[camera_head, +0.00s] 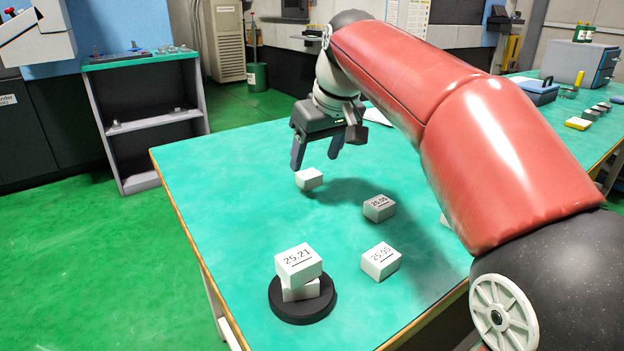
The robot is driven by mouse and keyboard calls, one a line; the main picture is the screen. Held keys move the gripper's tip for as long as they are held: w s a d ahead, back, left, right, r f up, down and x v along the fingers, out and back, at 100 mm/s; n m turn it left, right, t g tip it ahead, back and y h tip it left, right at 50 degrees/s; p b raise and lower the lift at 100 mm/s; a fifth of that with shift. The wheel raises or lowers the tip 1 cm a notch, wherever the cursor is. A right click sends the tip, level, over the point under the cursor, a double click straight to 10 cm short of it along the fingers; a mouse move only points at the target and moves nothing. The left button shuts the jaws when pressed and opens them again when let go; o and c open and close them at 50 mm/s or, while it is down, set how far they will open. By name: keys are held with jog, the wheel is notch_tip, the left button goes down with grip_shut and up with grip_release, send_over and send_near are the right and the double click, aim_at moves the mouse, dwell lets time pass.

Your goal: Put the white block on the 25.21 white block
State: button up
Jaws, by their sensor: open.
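A plain white block (309,179) lies on the green table, with no label showing on its visible faces. My gripper (316,160) is open just above and around this block's far side; I cannot tell if it touches it. The 25.21 white block (298,263) sits slightly turned on top of another white block (301,291). Both are stacked on a round black base (316,310) near the table's front left edge.
A block marked 25.00 or similar (379,208) and a block marked 25.95 or similar (381,262) lie right of the stack. Another pale block (445,221) is partly hidden by my red arm. The green table (235,185) is clear at the left.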

aim_at(309, 173)
jog(key=x, duration=0.5)
jog(key=shift+w+a+b, duration=0.1)
jog(key=shift+w+b, duration=0.1)
jog(key=shift+b, duration=0.1)
jog(key=shift+r, duration=0.1)
jog(key=c, duration=1.3)
jog(key=shift+r, duration=0.1)
jog(key=shift+s+r+p, duration=0.1)
jog(key=shift+r+p, duration=2.55)
jog(key=shift+r, duration=7.25)
